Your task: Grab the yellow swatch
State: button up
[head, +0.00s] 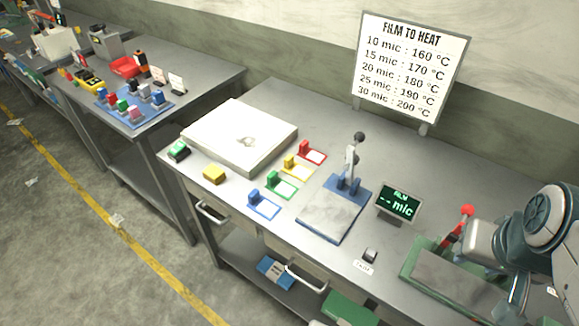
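The yellow swatch (296,167) lies on the grey metal bench, in a row of coloured pieces that each have a small upright block and a white patch. It sits between the red swatch (312,153) and the green swatch (283,184), with the blue swatch (264,204) nearest the front edge. My arm shows at the right edge of the head view, well apart from the row. My gripper's fingers cannot be made out. Nothing covers the yellow swatch.
A white slab (240,133) lies left of the row, with a yellow block (214,173) before it. A lever press (335,209) and a display reading "-- mic" (397,203) stand to the right. A green-based device (450,275) with a red-knobbed lever is near my arm.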

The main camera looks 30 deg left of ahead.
aim_at(293, 168)
jog(key=u, duration=0.75)
jog(key=k, duration=1.1)
jog(key=u, duration=1.7)
jog(key=i, duration=1.2)
jog(key=z, duration=1.15)
jog(key=i, duration=0.9)
jog(key=z, duration=1)
